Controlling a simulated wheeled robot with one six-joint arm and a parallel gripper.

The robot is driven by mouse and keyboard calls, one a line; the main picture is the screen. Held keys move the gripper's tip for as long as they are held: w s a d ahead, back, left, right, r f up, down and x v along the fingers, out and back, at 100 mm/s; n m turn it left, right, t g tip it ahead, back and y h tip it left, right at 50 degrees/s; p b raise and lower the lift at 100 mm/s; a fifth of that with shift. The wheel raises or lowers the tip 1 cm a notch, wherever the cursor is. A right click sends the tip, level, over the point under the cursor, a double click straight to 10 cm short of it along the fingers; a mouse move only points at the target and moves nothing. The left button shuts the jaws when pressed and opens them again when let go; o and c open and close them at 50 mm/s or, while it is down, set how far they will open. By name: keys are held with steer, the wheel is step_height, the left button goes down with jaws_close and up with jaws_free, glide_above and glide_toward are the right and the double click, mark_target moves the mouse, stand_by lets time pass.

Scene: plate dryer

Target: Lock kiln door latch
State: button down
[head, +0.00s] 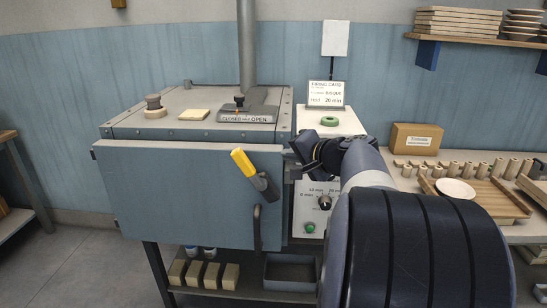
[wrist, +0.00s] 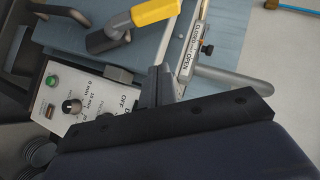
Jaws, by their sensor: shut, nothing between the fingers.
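The kiln door (head: 170,195) is a wide blue-grey panel standing against the kiln's front; whether it is fully flush I cannot tell. Its latch lever has a yellow grip (head: 243,163) on a dark arm (head: 265,187) near the door's right edge, and the grip tilts up and to the left. The yellow grip also shows at the top of the wrist view (wrist: 155,11). My gripper (head: 293,160) is shut and empty, just right of the latch. In the wrist view the fingers (wrist: 160,82) are together, apart from the lever.
A dark door handle (head: 257,227) hangs below the latch. The control panel (head: 308,205) with a knob and green button is right of the door. A flue pipe (head: 246,50) and damper plate (head: 247,116) stand on top. A shelf table with wooden parts is at right.

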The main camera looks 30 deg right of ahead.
steer(key=p, duration=0.1)
glide_above(251, 169)
steer(key=s+d, duration=0.4)
steer(key=d, duration=0.1)
step_height(251, 169, down, 3)
steer(key=w+a+f, duration=0.2)
steer(key=w+a, duration=0.1)
steer(key=shift+a+f+p, duration=0.2)
steer(key=shift+p, duration=0.1)
